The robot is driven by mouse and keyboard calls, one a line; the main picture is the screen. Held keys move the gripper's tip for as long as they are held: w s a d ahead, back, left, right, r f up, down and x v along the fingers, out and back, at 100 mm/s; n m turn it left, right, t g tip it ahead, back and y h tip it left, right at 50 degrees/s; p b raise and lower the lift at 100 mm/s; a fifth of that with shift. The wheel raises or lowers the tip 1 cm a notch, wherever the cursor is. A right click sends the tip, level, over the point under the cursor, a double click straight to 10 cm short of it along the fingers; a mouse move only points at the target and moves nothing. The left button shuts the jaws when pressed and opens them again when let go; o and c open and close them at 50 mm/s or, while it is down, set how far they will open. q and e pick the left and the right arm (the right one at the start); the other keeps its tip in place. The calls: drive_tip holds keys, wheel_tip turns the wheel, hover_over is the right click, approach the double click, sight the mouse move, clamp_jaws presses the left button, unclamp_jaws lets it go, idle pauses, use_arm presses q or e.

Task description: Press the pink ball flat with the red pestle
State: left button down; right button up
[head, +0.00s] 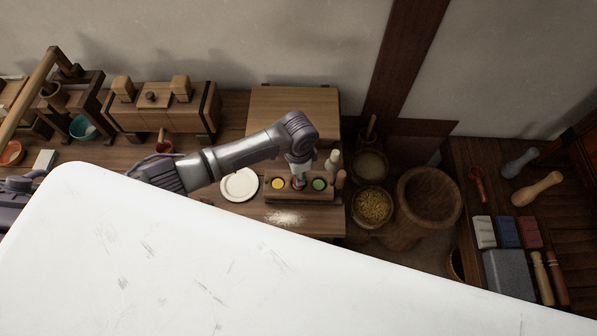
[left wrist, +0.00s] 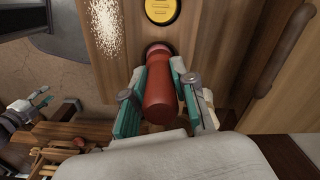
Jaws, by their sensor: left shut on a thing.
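My left gripper (head: 298,178) points down over the wooden tray (head: 325,196), at its middle hollow. In the left wrist view its teal-padded fingers (left wrist: 158,95) are shut on the red pestle (left wrist: 160,100), which stands roughly upright between them. The pestle's far end is at the middle hollow. A thin pink rim (left wrist: 156,46) shows around that end; the rest of the pink ball is hidden under the pestle, so I cannot tell its shape or whether they touch. My right gripper (left wrist: 38,100) shows small at the left of the wrist view, away from the tray.
Yellow (head: 278,184) and green (head: 319,184) pieces sit in the tray's hollows beside the middle one. A white plate (head: 239,185) stands to the left. White powder (head: 286,217) lies in front. Bowls of grain (head: 373,206) stand to the right. A large white surface covers the foreground.

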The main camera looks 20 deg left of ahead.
use_arm(q)
drive_tip(key=shift+f, duration=0.15)
drive_tip(key=shift+p, duration=0.4)
drive_tip(key=shift+f, duration=0.25)
idle(0.9)
wheel_tip(320, 180, up, 5)
drive_tip(key=p, duration=0.5)
drive_tip(key=shift+r, duration=0.15)
drive_tip(key=shift+r+p, duration=0.9)
drive_tip(key=shift+r, duration=0.25)
drive_tip(key=shift+w, duration=0.1)
